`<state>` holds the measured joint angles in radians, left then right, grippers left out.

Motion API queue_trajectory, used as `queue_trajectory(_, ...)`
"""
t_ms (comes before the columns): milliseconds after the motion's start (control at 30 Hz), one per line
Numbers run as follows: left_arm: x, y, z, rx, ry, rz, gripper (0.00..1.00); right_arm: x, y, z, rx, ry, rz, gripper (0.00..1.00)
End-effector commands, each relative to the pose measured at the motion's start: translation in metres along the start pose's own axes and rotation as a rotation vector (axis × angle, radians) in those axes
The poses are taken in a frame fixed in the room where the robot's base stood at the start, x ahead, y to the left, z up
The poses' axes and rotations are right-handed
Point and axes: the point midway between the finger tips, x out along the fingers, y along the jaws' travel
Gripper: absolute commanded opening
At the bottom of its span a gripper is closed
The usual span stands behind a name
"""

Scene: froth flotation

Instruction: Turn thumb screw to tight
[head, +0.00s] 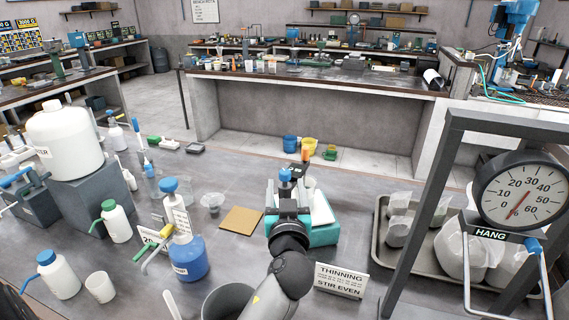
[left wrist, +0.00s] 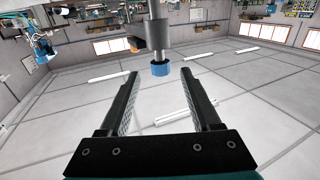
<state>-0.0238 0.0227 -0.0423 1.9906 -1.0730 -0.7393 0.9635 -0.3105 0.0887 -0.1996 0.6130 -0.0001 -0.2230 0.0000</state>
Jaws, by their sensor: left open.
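A blue knob, which looks like the thumb screw (left wrist: 160,69), shows in the left wrist view at the end of a grey cylinder (left wrist: 154,34) on a metal rod. In the head view a blue knob (head: 285,174) shows at the far end of my left arm. My left gripper (left wrist: 159,74) is open, with two dark fingers and nothing between them near the base. The knob lies in line with the gap, at or just beyond the fingertips; I cannot tell whether they touch it. The head view shows the gripper (head: 288,190) only partly, behind my arm. My right gripper is not in view.
A blue wash bottle (head: 188,258) and a brown square (head: 241,220) are left of my arm.

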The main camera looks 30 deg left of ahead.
Motion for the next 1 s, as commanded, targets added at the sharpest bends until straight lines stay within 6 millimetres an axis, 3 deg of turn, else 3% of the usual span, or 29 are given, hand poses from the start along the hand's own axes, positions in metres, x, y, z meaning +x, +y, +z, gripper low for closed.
queue_trajectory(200,0.038,-0.001,-0.002,0.002,0.001,-0.003,0.64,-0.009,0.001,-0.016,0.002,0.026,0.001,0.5)
queue_trajectory(500,0.073,0.0,-0.001,0.002,0.0,-0.001,0.64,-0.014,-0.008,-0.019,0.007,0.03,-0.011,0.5)
queue_trajectory(1000,0.083,-0.001,0.0,0.0,0.0,-0.001,0.63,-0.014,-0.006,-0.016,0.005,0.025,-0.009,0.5)
